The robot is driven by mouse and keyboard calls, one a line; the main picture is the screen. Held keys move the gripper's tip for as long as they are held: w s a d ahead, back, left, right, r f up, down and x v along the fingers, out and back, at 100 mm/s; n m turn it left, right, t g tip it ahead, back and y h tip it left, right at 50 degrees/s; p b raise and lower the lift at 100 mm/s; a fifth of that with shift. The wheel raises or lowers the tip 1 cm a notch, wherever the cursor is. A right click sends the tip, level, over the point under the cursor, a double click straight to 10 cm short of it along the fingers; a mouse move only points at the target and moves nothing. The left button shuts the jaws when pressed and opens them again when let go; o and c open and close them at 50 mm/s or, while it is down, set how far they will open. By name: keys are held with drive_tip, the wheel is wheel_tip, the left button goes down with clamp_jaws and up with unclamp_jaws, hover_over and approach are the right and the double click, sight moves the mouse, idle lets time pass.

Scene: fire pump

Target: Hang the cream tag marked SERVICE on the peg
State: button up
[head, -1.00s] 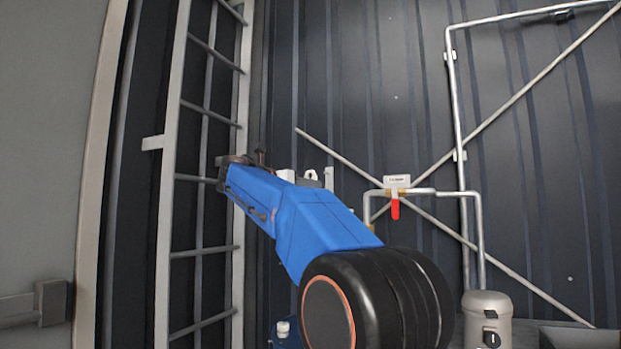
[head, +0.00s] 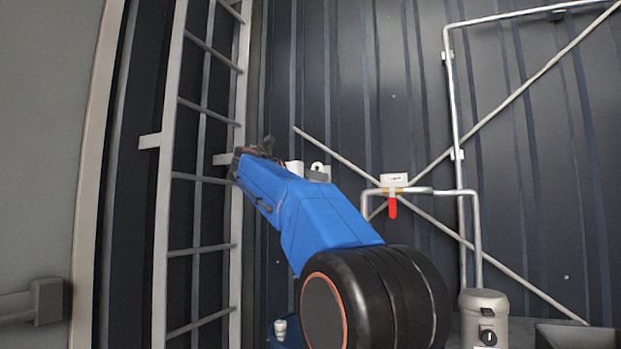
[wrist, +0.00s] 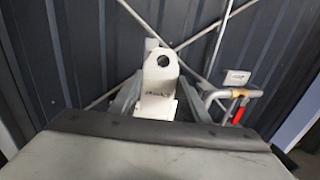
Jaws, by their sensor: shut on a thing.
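The cream tag (wrist: 160,73) stands upright in the wrist view, with a round hole near its rounded top. Dark lettering shows low on it but is too small to read. My gripper (wrist: 158,100) is shut on the tag's lower part, with a grey finger on each side. In the head view the top of the tag (head: 318,172) shows just above my blue arm, and the arm hides most of my gripper. I cannot make out the peg in either view.
A pipe with a red-handled valve (head: 392,207) and a white label (head: 394,180) is right of the tag. Diagonal braces (head: 350,164) cross the dark ribbed wall behind. A ladder (head: 170,190) stands left of my arm. A grey canister (head: 484,318) is at lower right.

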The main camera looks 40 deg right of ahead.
drive_tip(key=shift+w+d+f, duration=0.1)
drive_tip(key=shift+w+d, duration=0.25)
drive_tip(key=shift+d, duration=0.55)
drive_tip(key=shift+w+d+f, duration=0.1)
drive_tip(key=shift+w+d, duration=0.3)
drive_tip(key=shift+d, duration=0.45)
drive_tip(key=shift+w+d+f, duration=0.1)
drive_tip(key=shift+w+d, duration=0.25)
drive_tip(key=shift+d, duration=0.55)
drive_tip(key=o, duration=1.1)
drive_tip(key=s+a, duration=0.2)
drive_tip(key=a, duration=1.5)
drive_tip(key=shift+s, duration=0.15)
drive_tip(key=shift+a, duration=0.1)
